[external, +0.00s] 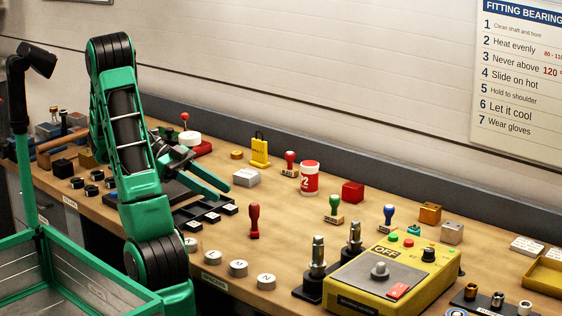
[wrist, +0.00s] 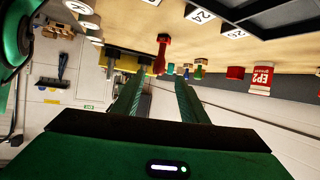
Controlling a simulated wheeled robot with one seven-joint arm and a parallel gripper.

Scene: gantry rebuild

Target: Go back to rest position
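My gripper (external: 223,194) hangs above the middle of the workbench (external: 300,238) in the external view, at the end of my bent green arm. Its two green fingers are apart, with nothing seen between them. In the wrist view my gripper (wrist: 160,78) also shows two separate fingers, with the bench tilted across the top. A red-handled stamp (external: 254,219) stands upright on the bench just right of and below the fingers in the external view; a red stamp (wrist: 161,54) also shows beyond the fingertips in the wrist view. I cannot tell the exact gap to the bench.
A dark slotted tray (external: 187,214) with labelled pieces lies under the gripper. A yellow control box (external: 352,283) and metal shafts (external: 318,258) stand at the front right. A red-and-white tub (external: 309,179) and several stamps stand behind. A green-rimmed bin (external: 120,284) is at the front left.

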